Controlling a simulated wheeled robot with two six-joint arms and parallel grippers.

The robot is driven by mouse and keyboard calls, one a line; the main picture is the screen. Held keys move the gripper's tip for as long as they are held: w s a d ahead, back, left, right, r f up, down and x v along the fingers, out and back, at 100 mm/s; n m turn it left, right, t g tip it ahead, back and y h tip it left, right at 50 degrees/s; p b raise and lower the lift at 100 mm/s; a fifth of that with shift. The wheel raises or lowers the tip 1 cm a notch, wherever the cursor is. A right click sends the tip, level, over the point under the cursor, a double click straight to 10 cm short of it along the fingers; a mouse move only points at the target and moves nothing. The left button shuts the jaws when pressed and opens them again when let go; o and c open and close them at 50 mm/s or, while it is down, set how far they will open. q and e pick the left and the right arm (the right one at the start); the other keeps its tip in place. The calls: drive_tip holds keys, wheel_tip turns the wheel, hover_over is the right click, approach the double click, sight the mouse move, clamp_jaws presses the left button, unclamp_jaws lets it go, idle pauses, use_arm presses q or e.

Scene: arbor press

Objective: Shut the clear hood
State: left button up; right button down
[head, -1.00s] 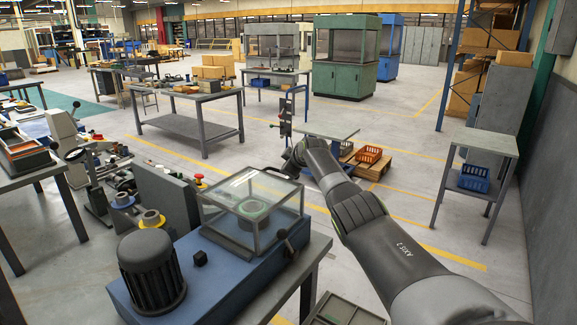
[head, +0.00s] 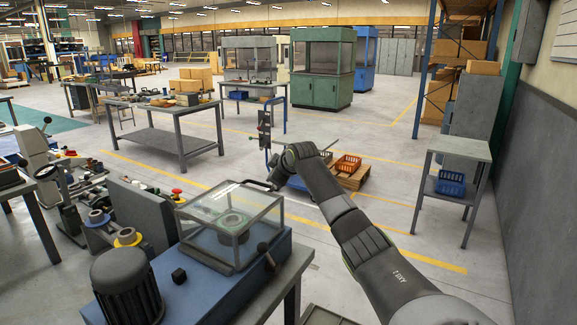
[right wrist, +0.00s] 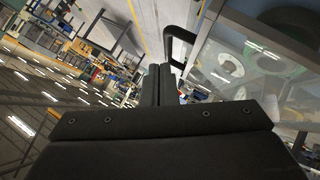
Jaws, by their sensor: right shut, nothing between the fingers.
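The clear hood (head: 232,222) is a see-through box with pale edges on a blue machine base (head: 215,280). It appears lowered over a round fixture (head: 233,222); a small gap at its lower edge cannot be ruled out. A black bar handle (head: 258,185) sticks out from its far side. In the right wrist view the handle (right wrist: 181,48) shows as a black loop beside the hood's panel (right wrist: 250,65). My right gripper (right wrist: 160,84) is shut and empty, its fingertips close to the handle; contact cannot be told. My left gripper is out of view.
A dark ribbed motor (head: 127,285) stands at the base's near left. A black ball-ended lever (head: 267,255) sits at the hood's right. A small grey table (head: 458,149) stands at the right. Open floor (head: 400,205) lies between.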

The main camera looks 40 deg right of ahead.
drive_tip(key=b+v, duration=0.2)
drive_tip(key=v, duration=0.9)
drive_tip(key=shift+r, duration=0.2)
drive_tip(key=shift+a, duration=0.1)
